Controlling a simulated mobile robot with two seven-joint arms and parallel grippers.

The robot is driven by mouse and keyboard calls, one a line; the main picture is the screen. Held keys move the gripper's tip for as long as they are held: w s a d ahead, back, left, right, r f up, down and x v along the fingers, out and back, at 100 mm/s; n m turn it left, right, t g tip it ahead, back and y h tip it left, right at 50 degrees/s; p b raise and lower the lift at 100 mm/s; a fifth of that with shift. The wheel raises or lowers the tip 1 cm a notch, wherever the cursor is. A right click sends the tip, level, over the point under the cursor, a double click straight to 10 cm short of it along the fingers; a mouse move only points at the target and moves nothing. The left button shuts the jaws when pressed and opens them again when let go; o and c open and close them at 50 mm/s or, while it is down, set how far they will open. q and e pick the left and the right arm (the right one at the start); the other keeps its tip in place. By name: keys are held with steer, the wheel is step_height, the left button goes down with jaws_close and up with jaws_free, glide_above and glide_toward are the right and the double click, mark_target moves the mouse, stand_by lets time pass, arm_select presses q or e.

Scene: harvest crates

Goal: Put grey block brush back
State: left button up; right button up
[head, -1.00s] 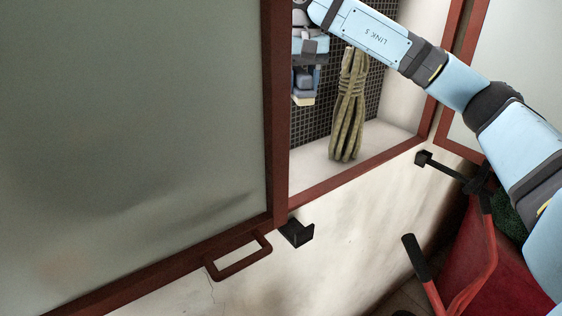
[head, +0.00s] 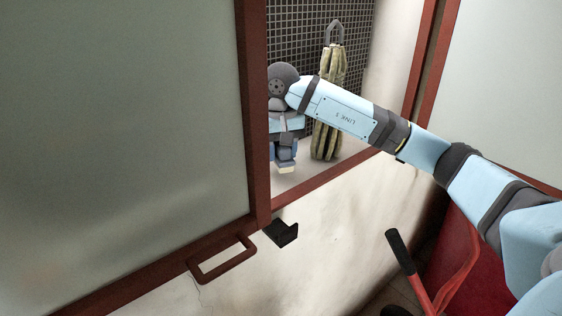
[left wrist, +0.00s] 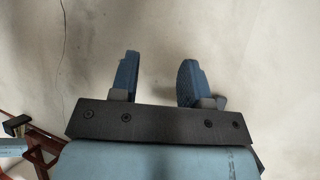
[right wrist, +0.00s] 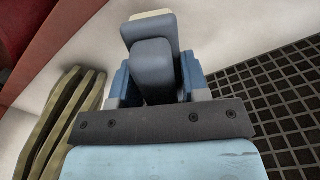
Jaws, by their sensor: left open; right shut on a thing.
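The grey block brush (head: 285,156) has a blue-grey body and a cream strip at its lower end. My right gripper (head: 287,140) is shut on it and holds it upright inside the cabinet, low over the pale floor. I cannot tell whether it touches the floor. In the right wrist view the brush (right wrist: 152,60) sits between the blue fingers (right wrist: 158,82), its cream end pointing away. My left gripper (left wrist: 158,80) is open and empty in front of a pale wall. It does not show in the head view.
A bundle of olive rope (head: 327,105) hangs beside the brush on the black grid panel (head: 300,30). A red-framed frosted door (head: 130,130) covers the left. A black bracket (head: 281,233) juts from the wall below.

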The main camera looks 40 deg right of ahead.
step_height(320, 180, down, 3)
steer(key=shift+f+p, duration=0.1)
steer(key=shift+p, duration=0.25)
steer(key=shift+f, duration=0.25)
steer(key=shift+f, duration=0.1)
steer(key=o, duration=0.8)
steer(key=shift+o, duration=0.2)
